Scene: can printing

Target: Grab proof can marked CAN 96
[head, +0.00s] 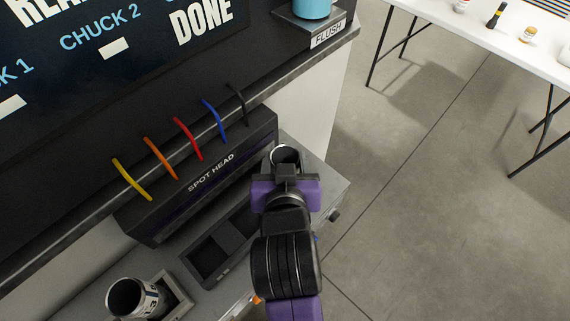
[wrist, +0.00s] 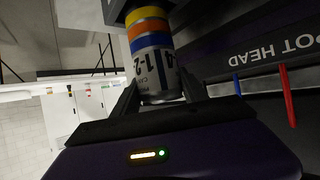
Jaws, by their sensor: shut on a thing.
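My gripper (head: 286,176) is shut on a printed can (head: 285,155), whose open rim shows just beyond the fingers in the head view. In the wrist view this can (wrist: 152,48) is white with yellow, orange and blue bands and large dark characters. Its small print is too small to read, so I cannot tell whether it says CAN 96. The fingers (wrist: 160,96) lie on either side of it. A second white printed can (head: 134,298) stands open end up in a holder at the lower left; its marking is only partly visible.
A dark SPOT HEAD unit (head: 205,180) with several coloured tubes lies left of my gripper. A grey tray with dark recesses (head: 208,262) is in front of it. A FLUSH shelf (head: 318,30) holds a blue container. A white table (head: 500,38) stands across open floor.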

